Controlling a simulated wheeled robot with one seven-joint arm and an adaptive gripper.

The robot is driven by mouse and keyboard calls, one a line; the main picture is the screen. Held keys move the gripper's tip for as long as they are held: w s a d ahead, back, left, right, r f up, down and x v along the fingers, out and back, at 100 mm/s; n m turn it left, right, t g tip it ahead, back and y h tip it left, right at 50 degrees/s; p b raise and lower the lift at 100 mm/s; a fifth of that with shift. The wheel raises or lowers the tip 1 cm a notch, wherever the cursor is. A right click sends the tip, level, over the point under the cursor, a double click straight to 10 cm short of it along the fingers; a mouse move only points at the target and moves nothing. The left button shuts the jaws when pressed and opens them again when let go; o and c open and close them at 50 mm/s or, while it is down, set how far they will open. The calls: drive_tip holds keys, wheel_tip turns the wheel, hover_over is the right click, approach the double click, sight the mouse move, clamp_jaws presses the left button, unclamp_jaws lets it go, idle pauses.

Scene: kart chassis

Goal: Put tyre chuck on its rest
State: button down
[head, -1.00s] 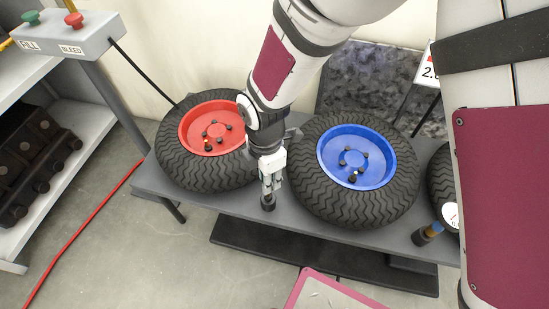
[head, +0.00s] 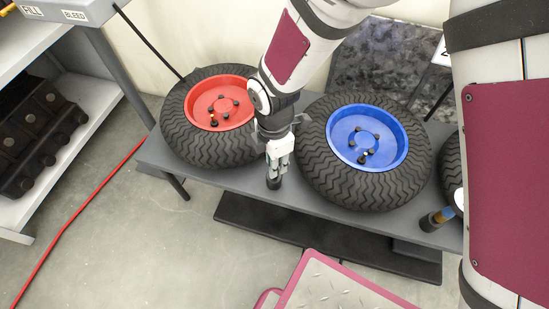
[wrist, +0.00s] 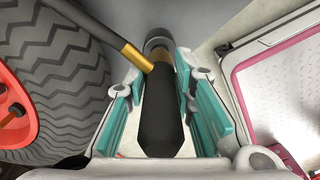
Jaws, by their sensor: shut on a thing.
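My gripper (head: 275,168) points down between the two tyres, near the bench's front edge. In the wrist view, my gripper (wrist: 165,105) has its teal pads shut on a dark tyre chuck (wrist: 160,120), a black tapered body with a brass stem at its far end. The lower end of the chuck (head: 274,183) shows below the fingers in the head view. I cannot tell whether it touches the bench. I cannot identify the chuck's rest for certain.
The red-rimmed tyre (head: 178,142) and blue-rimmed tyre (head: 345,190) lie close on either side on the grey bench (head: 235,182). A dark fitting with a blue band (head: 432,220) lies at right. A pink-edged plate (head: 345,285) is in front. A red hose (head: 75,215) crosses the floor.

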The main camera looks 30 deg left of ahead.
drive_tip(key=shift+f, duration=0.15)
drive_tip(key=shift+f+b, duration=0.35)
drive_tip(key=shift+f, duration=0.1)
idle(0.3)
drive_tip(key=c, duration=1.3)
unclamp_jaws()
drive_tip(key=shift+r, duration=0.15)
wheel_tip(320, 180, up, 12)
drive_tip(key=shift+f, duration=0.1)
